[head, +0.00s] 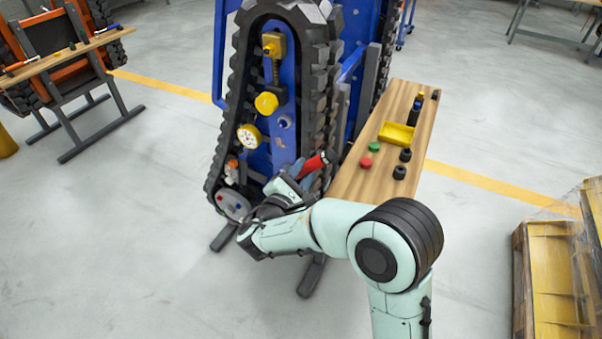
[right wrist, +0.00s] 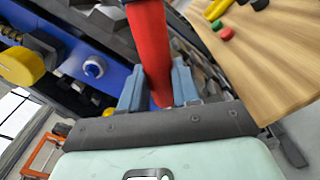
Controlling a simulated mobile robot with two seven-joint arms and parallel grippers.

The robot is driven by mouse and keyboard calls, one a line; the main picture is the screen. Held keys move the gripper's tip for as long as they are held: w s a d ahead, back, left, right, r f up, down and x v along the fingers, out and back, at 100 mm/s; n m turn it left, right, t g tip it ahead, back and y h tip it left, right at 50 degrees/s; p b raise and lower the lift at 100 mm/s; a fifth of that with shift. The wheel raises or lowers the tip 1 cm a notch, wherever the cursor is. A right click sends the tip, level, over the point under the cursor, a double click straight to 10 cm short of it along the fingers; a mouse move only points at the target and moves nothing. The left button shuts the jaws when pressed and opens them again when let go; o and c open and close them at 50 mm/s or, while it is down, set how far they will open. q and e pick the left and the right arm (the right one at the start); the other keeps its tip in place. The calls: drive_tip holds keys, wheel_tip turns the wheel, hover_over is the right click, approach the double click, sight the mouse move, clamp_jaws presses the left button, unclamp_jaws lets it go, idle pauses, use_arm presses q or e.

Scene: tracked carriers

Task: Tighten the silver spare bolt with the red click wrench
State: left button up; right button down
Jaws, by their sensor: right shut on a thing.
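My right gripper (head: 304,176) is shut on the red click wrench (head: 316,163), in front of the lower right side of the tracked carrier. In the right wrist view the wrench's red handle (right wrist: 150,45) stands between the two blue-grey fingers of the right gripper (right wrist: 158,88). The wrench's working end is not clear in either view. A silver-rimmed round fitting with a blue centre (head: 285,122) sits on the carrier's blue plate, and it also shows in the right wrist view (right wrist: 94,67). I cannot tell whether it is the silver spare bolt. My left gripper is out of view.
The carrier's black track (head: 226,130) surrounds the plate, which bears a yellow knob (head: 266,103) and a white gauge (head: 249,136). A wooden bench (head: 350,180) at right holds a yellow tray (head: 397,134) and several small caps. A pallet crate (head: 545,270) stands far right.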

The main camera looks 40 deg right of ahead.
drive_tip(key=shift+s+d+f+m+b, duration=0.15)
drive_tip(key=shift+s+f+m+b, duration=0.1)
drive_tip(key=shift+m+b, duration=0.25)
drive_tip(key=shift+s+d+f+m+b, duration=0.15)
drive_tip(key=shift+s+f+m+b, duration=0.3)
drive_tip(key=shift+b, duration=1)
drive_tip(key=shift+s+d+f+m+b, duration=0.1)
drive_tip(key=shift+s+f+m+b, duration=0.2)
drive_tip(key=shift+b, duration=0.4)
drive_tip(key=shift+s+d+f+m+b, duration=0.1)
drive_tip(key=shift+f+m+b, duration=0.25)
drive_tip(key=shift+b, duration=0.35)
drive_tip(key=shift+s+d+f+m+b, duration=0.1)
drive_tip(key=shift+s+f+m+b, duration=0.15)
drive_tip(key=shift+f+m+b, duration=0.75)
